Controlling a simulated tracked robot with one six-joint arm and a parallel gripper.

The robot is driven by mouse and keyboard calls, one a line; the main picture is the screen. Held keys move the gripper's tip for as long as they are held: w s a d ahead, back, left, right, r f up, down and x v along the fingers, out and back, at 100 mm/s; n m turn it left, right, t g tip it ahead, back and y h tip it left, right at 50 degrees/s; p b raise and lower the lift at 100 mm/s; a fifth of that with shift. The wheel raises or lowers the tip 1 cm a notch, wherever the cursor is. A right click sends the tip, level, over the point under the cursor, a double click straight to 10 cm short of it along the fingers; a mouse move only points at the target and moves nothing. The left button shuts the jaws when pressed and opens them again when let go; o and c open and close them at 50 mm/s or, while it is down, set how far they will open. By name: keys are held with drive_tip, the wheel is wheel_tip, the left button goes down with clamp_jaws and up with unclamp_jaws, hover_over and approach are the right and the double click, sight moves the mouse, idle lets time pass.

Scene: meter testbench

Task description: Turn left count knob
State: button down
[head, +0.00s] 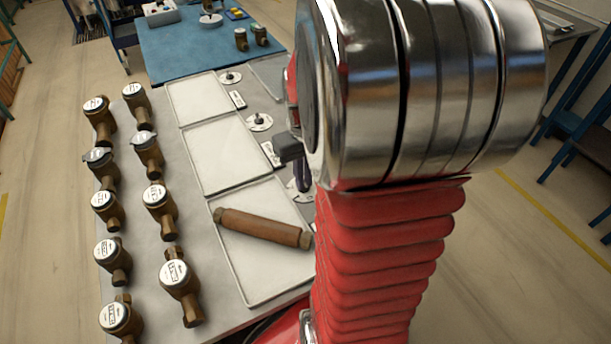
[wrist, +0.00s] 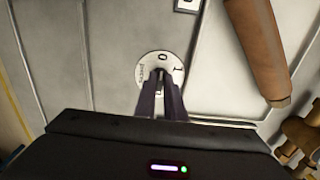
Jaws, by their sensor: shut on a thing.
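A round white dial plate (wrist: 142,73) with printed marks lies on the grey bench in the wrist view. Its knob is at the middle of the plate and is mostly hidden by my fingers. My gripper (wrist: 160,78) is shut on the knob from above, with its two dark fingers close together. In the head view, my gripper (head: 303,178) is at the nearest dial (head: 298,197) of the row, partly hidden by my arm. Two more dials with dark knobs stand farther back, the middle one (head: 259,122) and the far one (head: 230,77).
Three white trays (head: 212,153) lie left of the dials; the nearest holds a brown pipe piece (head: 262,228), also in the wrist view (wrist: 258,45). Several brass meters (head: 160,205) stand in two rows along the left side. A blue table (head: 190,50) is behind.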

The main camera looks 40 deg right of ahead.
drive_tip(key=shift+f, duration=0.1)
drive_tip(key=shift+m, duration=0.4)
drive_tip(key=m, duration=0.4)
drive_tip(key=shift+s+m, duration=0.1)
drive_tip(key=shift+m, duration=0.2)
drive_tip(key=m, duration=0.6)
idle(0.4)
drive_tip(key=c, duration=1.9)
unclamp_jaws()
drive_tip(key=shift+s, duration=0.1)
drive_tip(key=shift+o, duration=0.3)
